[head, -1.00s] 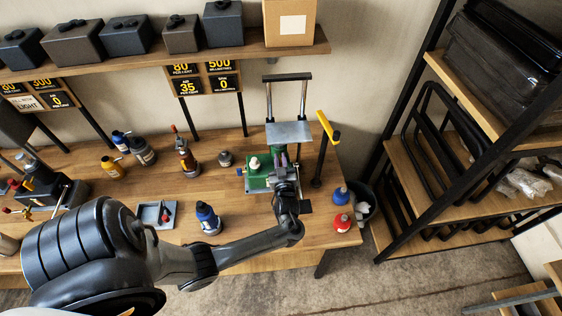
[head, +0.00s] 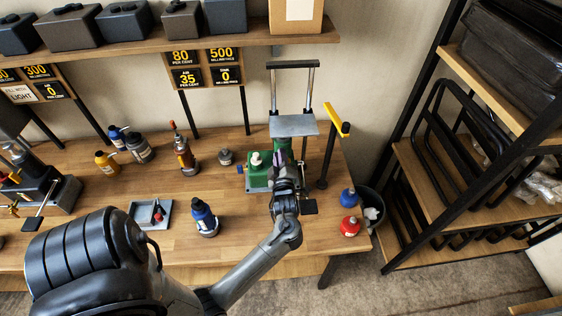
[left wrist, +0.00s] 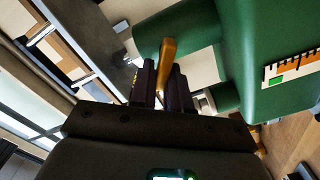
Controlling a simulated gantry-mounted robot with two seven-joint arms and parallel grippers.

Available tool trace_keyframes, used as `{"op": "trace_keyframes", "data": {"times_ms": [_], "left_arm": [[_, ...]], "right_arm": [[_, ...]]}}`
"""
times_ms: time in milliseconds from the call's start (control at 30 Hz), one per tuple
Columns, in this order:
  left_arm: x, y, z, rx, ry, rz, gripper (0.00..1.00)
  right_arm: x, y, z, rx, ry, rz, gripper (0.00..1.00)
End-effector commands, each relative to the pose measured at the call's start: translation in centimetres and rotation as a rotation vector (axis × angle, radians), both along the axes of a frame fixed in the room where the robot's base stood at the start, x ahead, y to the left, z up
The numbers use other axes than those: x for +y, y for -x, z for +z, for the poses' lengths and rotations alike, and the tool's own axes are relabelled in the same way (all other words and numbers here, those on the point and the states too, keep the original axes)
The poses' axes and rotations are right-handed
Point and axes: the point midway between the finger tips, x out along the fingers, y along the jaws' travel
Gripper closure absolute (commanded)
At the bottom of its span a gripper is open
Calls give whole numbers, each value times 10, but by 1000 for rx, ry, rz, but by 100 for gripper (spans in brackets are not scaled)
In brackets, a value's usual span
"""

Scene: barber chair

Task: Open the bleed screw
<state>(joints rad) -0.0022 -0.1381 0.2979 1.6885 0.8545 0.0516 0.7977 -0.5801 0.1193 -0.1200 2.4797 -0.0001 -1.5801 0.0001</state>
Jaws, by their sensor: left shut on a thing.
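A green press-like device (head: 257,184) with a metal plate (head: 293,126) and a tall upright handle stands on the bench in the head view. My left gripper (head: 279,160) is at the front of this device, and its fingers are partly hidden by my wrist. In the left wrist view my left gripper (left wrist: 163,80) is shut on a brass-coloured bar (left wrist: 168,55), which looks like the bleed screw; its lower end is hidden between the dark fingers. The device's green body (left wrist: 280,45), with a scale strip, is close on the right. My right gripper is not in view.
A yellow-handled lever (head: 337,120) stands right of the device. A blue bottle (head: 204,216) and a grey tray (head: 143,220) are to the left on the bench (head: 100,195). Red and blue containers (head: 350,226) stand at the right edge. A rack (head: 470,185) is further right.

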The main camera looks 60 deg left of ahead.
Motion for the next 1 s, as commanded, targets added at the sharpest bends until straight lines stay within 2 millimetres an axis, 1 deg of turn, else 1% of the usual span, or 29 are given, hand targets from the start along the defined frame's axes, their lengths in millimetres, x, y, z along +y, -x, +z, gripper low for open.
{"op": "trace_keyframes", "data": {"times_ms": [33, 233, 767, 800, 867, 900, 933, 1000], "left_arm": [[0, 1, -3, -22, 9, 2, 100], [0, 1, -2, -82, 35, 1, 100], [1, 1, -2, -103, 45, 0, 100], [1, 1, -2, -103, 45, 0, 81], [1, 1, -2, -104, 45, 0, 71], [1, 1, -2, -104, 45, 0, 65], [1, 1, -2, -104, 45, 0, 63], [1, 1, -2, -104, 45, 0, 63]], "right_arm": [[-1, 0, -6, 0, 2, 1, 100], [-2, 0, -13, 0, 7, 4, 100], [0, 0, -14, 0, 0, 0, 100], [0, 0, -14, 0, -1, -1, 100], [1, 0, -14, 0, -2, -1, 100], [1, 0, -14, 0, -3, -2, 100], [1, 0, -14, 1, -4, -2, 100], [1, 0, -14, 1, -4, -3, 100]]}}
